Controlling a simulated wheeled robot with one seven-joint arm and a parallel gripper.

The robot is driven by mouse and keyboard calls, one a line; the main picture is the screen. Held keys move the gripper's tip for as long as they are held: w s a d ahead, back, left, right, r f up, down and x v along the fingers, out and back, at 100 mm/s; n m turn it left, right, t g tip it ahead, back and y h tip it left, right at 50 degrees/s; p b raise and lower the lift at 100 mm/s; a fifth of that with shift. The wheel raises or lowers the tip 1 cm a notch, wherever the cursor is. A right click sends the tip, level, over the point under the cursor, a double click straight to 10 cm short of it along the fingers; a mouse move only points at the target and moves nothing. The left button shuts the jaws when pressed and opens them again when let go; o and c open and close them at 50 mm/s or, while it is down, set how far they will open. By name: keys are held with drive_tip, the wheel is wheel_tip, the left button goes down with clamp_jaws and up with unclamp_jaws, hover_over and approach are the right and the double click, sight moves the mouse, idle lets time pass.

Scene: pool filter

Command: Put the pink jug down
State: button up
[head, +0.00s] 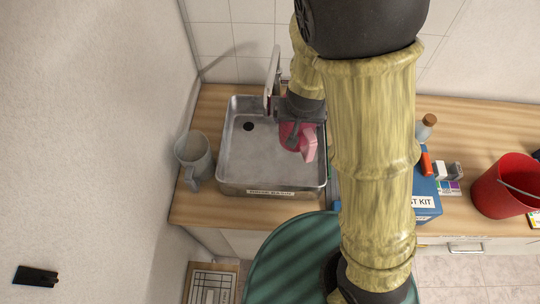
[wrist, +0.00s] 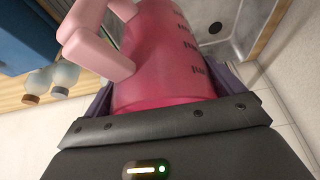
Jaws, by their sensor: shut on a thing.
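The pink jug (wrist: 160,70) is translucent, with dark measuring marks and a pale pink handle (wrist: 92,40). My gripper (wrist: 165,115) is shut on the jug's body. In the head view the jug (head: 298,138) shows over the right side of a metal sink tray (head: 235,165), partly hidden by my gripper (head: 300,112). I cannot tell whether the jug touches the tray's floor or is held above it.
A grey jug (head: 193,155) stands left of the tray on the wooden counter (head: 195,208). My arm covers the counter right of the tray. Beyond it are a blue test kit box (head: 425,195), a small bottle (head: 425,127) and a red bucket (head: 505,187).

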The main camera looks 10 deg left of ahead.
wheel_tip(320, 180, down, 14)
drive_tip(key=b, duration=0.3)
drive_tip(key=a+p, duration=0.1)
drive_tip(key=a, duration=0.1)
drive_tip(key=a+p, duration=0.1)
drive_tip(key=a, duration=0.1)
drive_tip(key=shift+a+r, duration=0.2)
drive_tip(key=shift+a, duration=0.05)
drive_tip(key=shift+s+a, duration=0.1)
drive_tip(key=a+p, duration=0.1)
drive_tip(key=a+f+p, duration=0.1)
drive_tip(key=a, duration=0.1)
drive_tip(key=shift+a+f+p, duration=0.1)
drive_tip(key=shift+p, duration=0.2)
drive_tip(key=shift+s+a, duration=0.1)
drive_tip(key=shift+s+f, duration=0.1)
drive_tip(key=shift+f, duration=0.1)
